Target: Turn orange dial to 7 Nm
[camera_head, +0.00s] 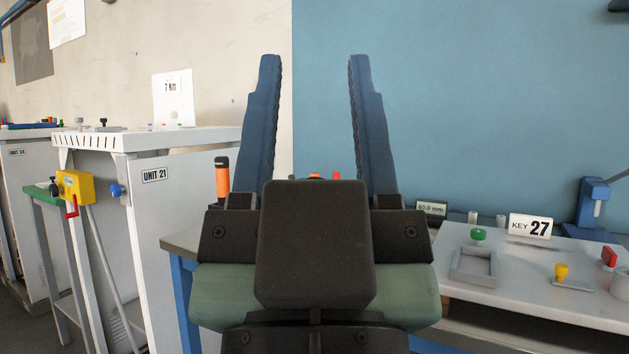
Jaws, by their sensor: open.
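My gripper (314,62) fills the middle of the head view. Its two blue fingers point up and stand wide apart, with nothing between them. A small orange part (315,176) shows just above my gripper's dark body, low between the fingers. Most of it is hidden, so I cannot tell if it is the orange dial, and no scale or pointer shows on it. A white card (172,98) at the left stands on a cabinet and seems to read "7 Nm"; its small print is hard to read.
The white cabinet marked UNIT 21 (180,220) stands left, with a yellow box (75,186) and blue knob (117,190). An orange, black-capped cylinder (222,183) stands beside my left finger. A bench (520,292) with a KEY 27 sign (530,228) is at right.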

